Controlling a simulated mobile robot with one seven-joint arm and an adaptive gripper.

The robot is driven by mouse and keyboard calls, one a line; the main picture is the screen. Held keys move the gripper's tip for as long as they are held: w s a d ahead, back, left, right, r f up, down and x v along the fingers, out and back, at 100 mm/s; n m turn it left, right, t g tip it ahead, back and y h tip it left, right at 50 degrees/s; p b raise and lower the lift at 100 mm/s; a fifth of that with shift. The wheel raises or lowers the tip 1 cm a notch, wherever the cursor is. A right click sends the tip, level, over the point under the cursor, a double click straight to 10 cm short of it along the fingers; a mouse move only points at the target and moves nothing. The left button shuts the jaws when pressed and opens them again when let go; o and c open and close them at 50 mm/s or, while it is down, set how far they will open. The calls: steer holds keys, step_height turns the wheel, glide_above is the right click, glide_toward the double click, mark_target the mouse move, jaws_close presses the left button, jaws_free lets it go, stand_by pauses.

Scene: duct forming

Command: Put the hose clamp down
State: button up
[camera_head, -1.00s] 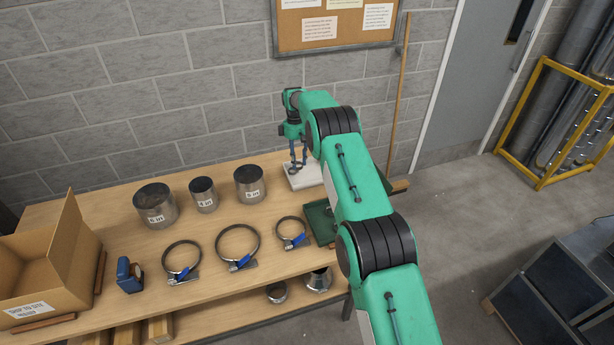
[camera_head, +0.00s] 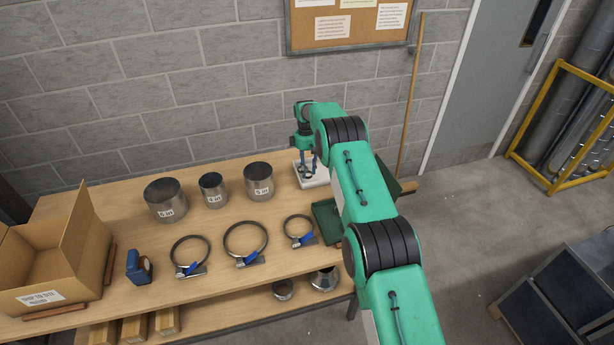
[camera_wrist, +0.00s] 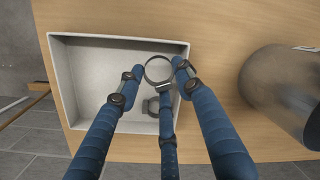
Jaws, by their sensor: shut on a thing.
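The small hose clamp (camera_wrist: 146,73), a metal ring, is in my gripper (camera_wrist: 158,76), between the blue fingers. My gripper is shut on it and holds it over the white tray (camera_wrist: 85,41) in the wrist view, nearer its right side. A small dark shape lies below the ring inside the tray; I cannot tell if it is a shadow or another part. In the head view my gripper (camera_head: 309,168) is at the white tray (camera_head: 322,181) at the back right of the bench, partly hidden by my arm. The exact height of the clamp above the tray floor is unclear.
Several metal cans, one a large can (camera_head: 166,200), stand left of the tray; one is close by in the wrist view (camera_wrist: 285,90). Larger clamps (camera_head: 245,243) lie in front. A green tray (camera_head: 325,220) is near my arm. A cardboard box (camera_head: 50,262) sits at far left.

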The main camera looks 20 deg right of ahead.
mark_target(307, 172)
steer(key=shift+f, duration=1.8)
steer(key=shift+f, duration=0.2)
steer(key=o, duration=0.7)
steer(key=shift+c, duration=0.2)
steer(key=shift+r, duration=0.15)
steer(key=r, duration=0.4)
steer(key=w+r, duration=0.1)
steer(key=r, duration=0.3)
steer(key=w+r, duration=0.1)
steer(key=r, duration=0.3)
steer(key=shift+d, duration=0.1)
steer(key=shift+r, duration=0.1)
